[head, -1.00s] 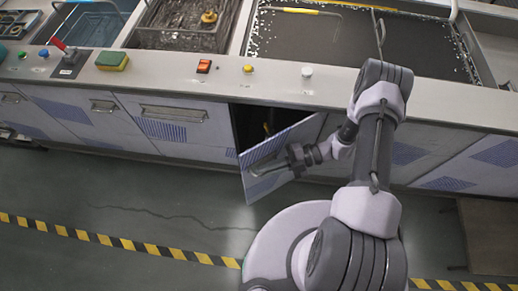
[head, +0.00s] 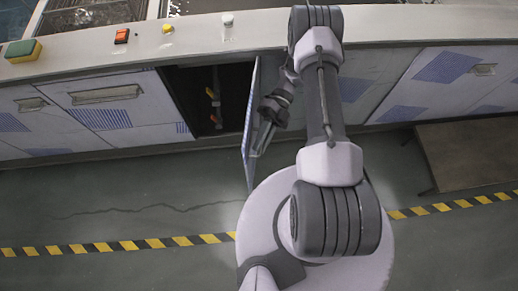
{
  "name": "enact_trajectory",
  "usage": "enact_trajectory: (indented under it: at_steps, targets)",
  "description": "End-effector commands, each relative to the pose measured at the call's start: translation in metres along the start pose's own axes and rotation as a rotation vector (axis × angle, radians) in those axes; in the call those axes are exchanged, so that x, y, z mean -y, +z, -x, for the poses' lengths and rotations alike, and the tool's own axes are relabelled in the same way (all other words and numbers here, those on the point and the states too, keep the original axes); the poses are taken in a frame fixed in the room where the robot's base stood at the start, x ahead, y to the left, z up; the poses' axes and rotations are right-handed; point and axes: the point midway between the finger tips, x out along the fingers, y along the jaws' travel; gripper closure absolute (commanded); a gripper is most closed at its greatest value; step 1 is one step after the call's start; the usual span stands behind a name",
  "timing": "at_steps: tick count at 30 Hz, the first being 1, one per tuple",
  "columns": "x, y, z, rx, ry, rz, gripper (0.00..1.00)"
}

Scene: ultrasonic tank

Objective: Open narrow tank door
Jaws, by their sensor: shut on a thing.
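The narrow tank door (head: 249,125) stands swung well out from the cabinet front, seen nearly edge-on. The dark opening (head: 205,100) to its left shows red and yellow fittings inside. My gripper (head: 262,138) is at the right-hand face of the door, shut on its handle. The handle itself is mostly hidden by the gripper and the door's angle. My arm reaches down to it from the right.
A wide closed door (head: 105,105) is on the left. A brown board (head: 470,155) lies at right. The floor before the opening is clear.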

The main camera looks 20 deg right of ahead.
Motion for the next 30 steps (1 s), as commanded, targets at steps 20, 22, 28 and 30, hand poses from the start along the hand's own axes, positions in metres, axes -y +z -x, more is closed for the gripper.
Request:
enact_trajectory:
  at_steps: [20,22,28,30]
  targets:
    - [0.0006,0.0014,0.0036,-0.015,-0.007,0.003,0.81]
    - [0.0004,0.0015,0.0036,-0.015,-0.006,0.003,0.81]
    - [-0.0002,0.001,0.0039,-0.014,-0.006,0.003,0.81]
    - [-0.0011,-0.0001,0.0038,-0.014,-0.007,0.003,0.81]
